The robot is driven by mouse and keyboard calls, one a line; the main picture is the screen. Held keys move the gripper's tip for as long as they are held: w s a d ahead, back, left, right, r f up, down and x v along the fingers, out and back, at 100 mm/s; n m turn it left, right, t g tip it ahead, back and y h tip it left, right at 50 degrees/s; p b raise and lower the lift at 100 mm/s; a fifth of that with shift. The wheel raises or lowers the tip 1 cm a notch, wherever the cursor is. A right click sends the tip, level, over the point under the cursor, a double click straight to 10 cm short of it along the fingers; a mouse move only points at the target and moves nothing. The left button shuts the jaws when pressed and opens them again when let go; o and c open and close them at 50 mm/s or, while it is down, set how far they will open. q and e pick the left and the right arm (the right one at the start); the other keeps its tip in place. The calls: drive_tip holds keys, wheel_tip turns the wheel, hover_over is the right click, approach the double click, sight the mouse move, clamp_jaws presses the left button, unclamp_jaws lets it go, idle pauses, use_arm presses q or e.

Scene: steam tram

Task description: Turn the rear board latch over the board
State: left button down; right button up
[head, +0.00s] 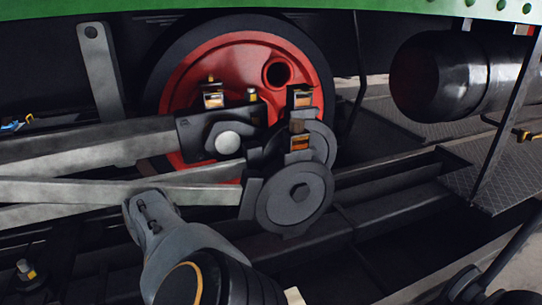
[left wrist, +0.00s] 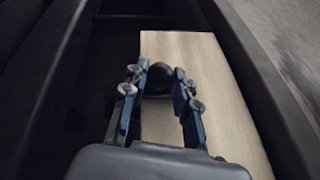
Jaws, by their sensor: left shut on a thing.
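In the left wrist view, a pale wooden board (left wrist: 205,60) lies in a dark trough. A dark rounded knob (left wrist: 159,80), which looks like part of the board latch, shows over the board's left side. My left gripper (left wrist: 160,70) is shut on this knob, one finger on each side. The rest of the latch is hidden by the knob and the gripper, so I cannot tell how it is turned. In the head view my left arm reaches in from the bottom, and its gripper is hidden. A small pale corner (head: 293,296), perhaps the board, shows beside the arm. My right gripper is not in view.
A red wheel (head: 210,80) with grey rods (head: 90,145) and a dark crank disc (head: 294,195) stand just beyond my arm. A black cylinder (head: 450,75) hangs at the upper right. Dark walls (left wrist: 250,75) flank the board closely.

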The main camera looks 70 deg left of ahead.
use_arm(q)
drive_tip(key=shift+s, duration=0.1)
idle(0.4)
drive_tip(key=c, duration=1)
unclamp_jaws()
drive_tip(key=v, duration=1.2)
drive_tip(key=shift+a, duration=0.15)
